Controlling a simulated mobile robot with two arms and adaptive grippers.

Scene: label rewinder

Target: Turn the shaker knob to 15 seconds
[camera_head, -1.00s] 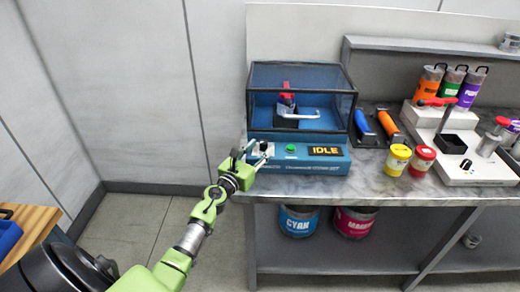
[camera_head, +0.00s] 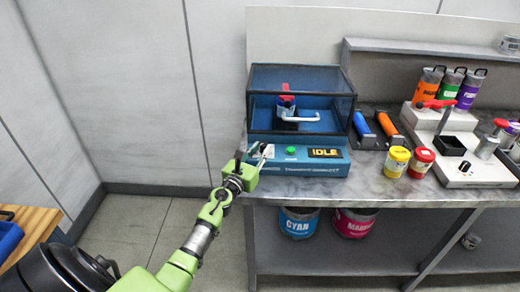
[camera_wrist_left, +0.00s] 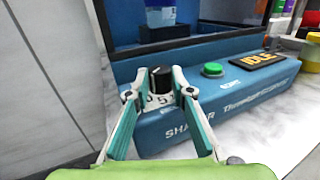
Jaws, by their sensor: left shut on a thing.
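The shaker (camera_head: 310,167) is a blue machine on the bench with a dark-framed clear cover. Its display (camera_head: 325,153) reads IDLE, and a green button (camera_head: 291,150) sits left of the display. In the left wrist view the black shaker knob (camera_wrist_left: 161,78) stands on the front panel at the left end, with partly hidden numbers below it. My left gripper (camera_head: 262,152) is at this knob; in the wrist view its fingers (camera_wrist_left: 158,82) are on either side of it, shut on it. The exact knob setting is hard to read. My right gripper is not in view.
Yellow (camera_head: 397,160) and red (camera_head: 421,162) jars stand right of the shaker. Cyan (camera_head: 299,222) and magenta (camera_head: 355,222) buckets sit below the bench. The floor at left is clear.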

